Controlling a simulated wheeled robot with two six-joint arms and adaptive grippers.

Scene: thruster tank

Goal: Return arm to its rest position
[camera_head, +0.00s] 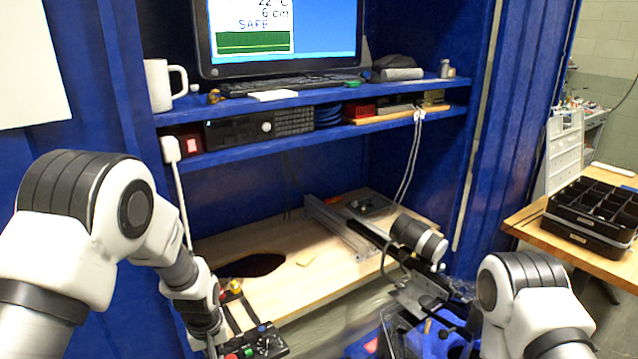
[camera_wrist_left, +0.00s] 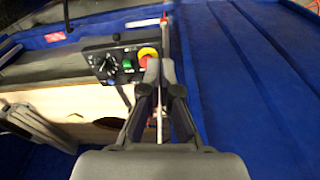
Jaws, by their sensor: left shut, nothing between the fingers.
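My left arm comes in from the left in the head view. Its gripper (camera_head: 212,343) hangs low beside a black control box (camera_head: 262,341), partly cut off by the bottom edge. In the left wrist view the left gripper (camera_wrist_left: 153,72) is shut with nothing in it. Its fingertips appear in front of the control box (camera_wrist_left: 100,62), close to a red and yellow knob (camera_wrist_left: 147,53); I cannot tell whether they touch. A green button (camera_wrist_left: 127,65) shows beside it. My right arm shows at the lower right of the head view, but its gripper is out of frame.
A wooden bench (camera_head: 300,290) holds a metal rail (camera_head: 345,228) and a dark cylindrical unit (camera_head: 418,238). Blue shelves (camera_head: 240,155) above carry a monitor (camera_head: 280,35) and a white mug (camera_head: 163,85). Black trays (camera_head: 592,215) lie on a table at right.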

